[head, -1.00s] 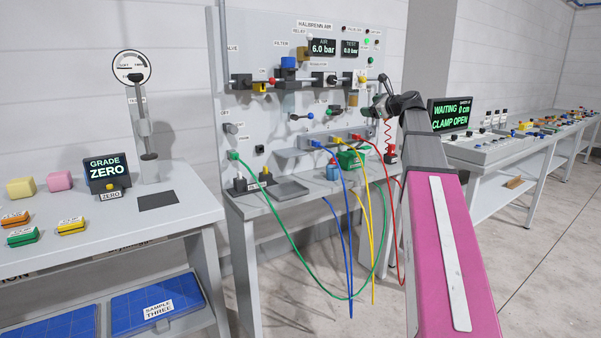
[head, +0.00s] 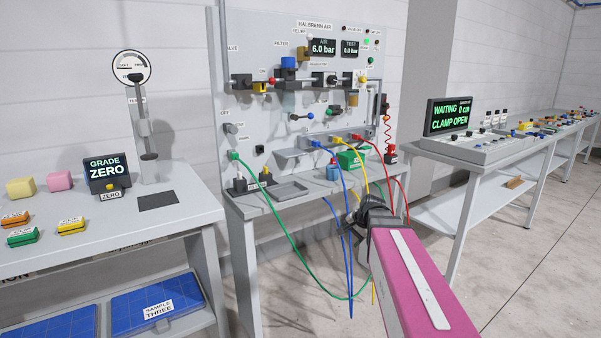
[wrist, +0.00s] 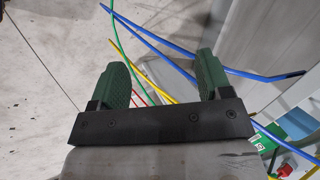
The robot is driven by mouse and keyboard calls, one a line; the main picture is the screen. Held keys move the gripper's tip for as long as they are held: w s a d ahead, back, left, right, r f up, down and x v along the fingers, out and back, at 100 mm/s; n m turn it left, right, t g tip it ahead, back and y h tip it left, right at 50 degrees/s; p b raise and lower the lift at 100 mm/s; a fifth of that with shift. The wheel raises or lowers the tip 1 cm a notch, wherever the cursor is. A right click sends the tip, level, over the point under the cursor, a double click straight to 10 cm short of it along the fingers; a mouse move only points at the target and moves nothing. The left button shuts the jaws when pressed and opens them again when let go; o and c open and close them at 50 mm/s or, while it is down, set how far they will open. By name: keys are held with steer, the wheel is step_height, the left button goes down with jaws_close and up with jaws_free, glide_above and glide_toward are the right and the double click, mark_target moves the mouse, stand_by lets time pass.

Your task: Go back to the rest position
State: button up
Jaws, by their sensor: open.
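My gripper (wrist: 160,82) shows in the wrist view with its two green fingers well apart and nothing between them. Beyond the fingers are hanging hoses and the grey floor. In the head view my pink and dark arm reaches up from the lower right and ends in front of the bench of the air panel (head: 310,90).
Green (head: 285,232), blue (head: 349,240), yellow (head: 378,186) and red (head: 402,188) hoses hang from the panel close to my arm. A table with the GRADE display (head: 105,170) stands at left. A long bench with the CLAMP OPEN screen (head: 450,115) runs right. Floor at lower right is clear.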

steer(key=s+f+n+g+h, duration=0.3)
steer(key=s+f+n, duration=0.5)
steer(key=s+f, duration=0.5)
steer(key=s+g, duration=0.1)
steer(key=s, duration=0.2)
steer(key=shift+f+h, duration=0.3)
steer(key=shift+f, duration=0.1)
steer(key=shift+d, duration=0.1)
stand_by(2.1)
